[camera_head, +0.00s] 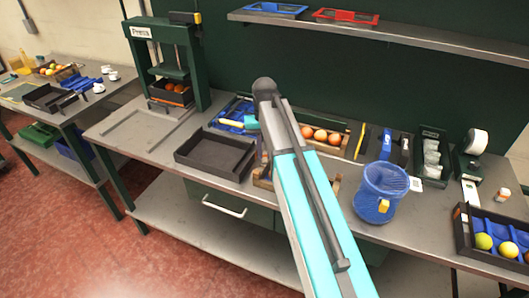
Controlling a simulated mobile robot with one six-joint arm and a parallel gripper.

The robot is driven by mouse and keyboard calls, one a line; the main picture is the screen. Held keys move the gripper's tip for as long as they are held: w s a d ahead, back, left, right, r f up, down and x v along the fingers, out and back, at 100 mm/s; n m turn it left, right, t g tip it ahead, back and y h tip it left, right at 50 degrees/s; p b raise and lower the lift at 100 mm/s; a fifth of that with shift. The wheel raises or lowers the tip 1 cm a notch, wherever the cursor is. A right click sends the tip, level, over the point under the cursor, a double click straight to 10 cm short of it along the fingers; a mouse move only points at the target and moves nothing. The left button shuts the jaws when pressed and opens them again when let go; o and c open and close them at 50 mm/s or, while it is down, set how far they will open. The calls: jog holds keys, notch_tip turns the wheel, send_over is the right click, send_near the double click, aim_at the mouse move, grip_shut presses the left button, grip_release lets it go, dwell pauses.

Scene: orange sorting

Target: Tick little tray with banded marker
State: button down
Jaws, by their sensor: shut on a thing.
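My gripper (249,122) shows only as a small teal part beside my raised arm, which hides most of it. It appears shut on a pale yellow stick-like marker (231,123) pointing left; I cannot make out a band. The marker is over or beside a blue tray (239,107) at the back of the bench; I cannot tell if they touch. An empty black tray (214,152) lies in front, to the left. Which tray is the little one is unclear; small blue (276,8) and red (346,16) trays sit on the wall shelf.
A green press (167,60) with oranges stands back left. A crate of oranges (321,135), a blue mesh bin (380,193) and a fruit crate (494,236) are right of my arm. A side table (62,108) stands left.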

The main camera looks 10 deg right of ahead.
jog(key=shift+w+d, duration=0.2)
jog(key=shift+w, duration=0.15)
jog(key=shift+s+a, duration=0.35)
jog(key=shift+s, duration=0.2)
dwell(1.4)
jog(key=shift+p, duration=0.3)
jog(key=shift+r+p, duration=2.25)
jog(key=shift+r, duration=1.25)
